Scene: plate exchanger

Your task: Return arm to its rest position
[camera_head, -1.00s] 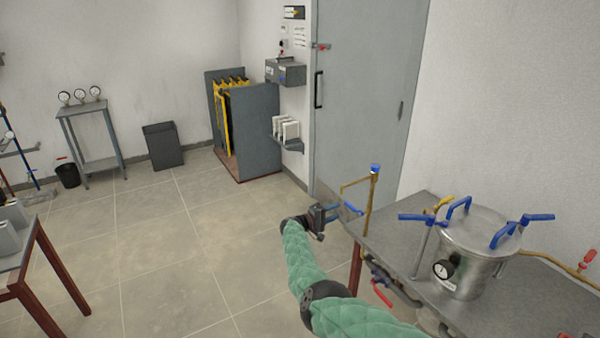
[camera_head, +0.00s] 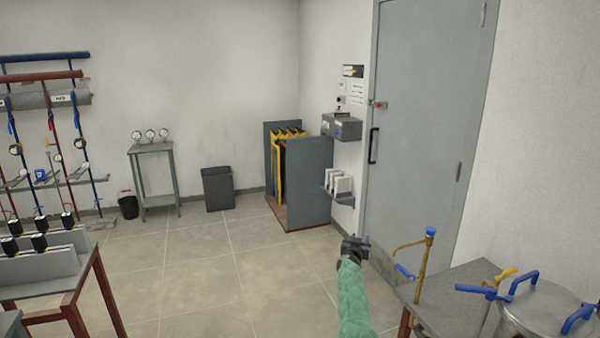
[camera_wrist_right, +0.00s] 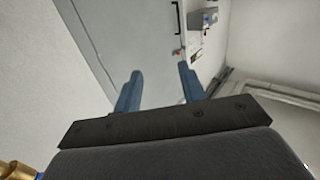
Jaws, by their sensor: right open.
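My right arm in its green sleeve comes up from the bottom of the head view, right of the middle. Its gripper (camera_head: 356,241) is in the air left of the bench and in front of the grey door (camera_head: 422,130). In the right wrist view the gripper (camera_wrist_right: 160,88) shows two blue fingers apart with nothing between them. Beyond them I see the door and a grey wall box. My left arm is not in view.
A bench (camera_head: 455,285) with a brass pipe (camera_head: 422,262) and a steel pot (camera_head: 545,312) stands close on the right. A table (camera_head: 50,290) with racks is at the left. A plate stack (camera_head: 308,180) stands by the far wall. The middle floor (camera_head: 210,265) is clear.

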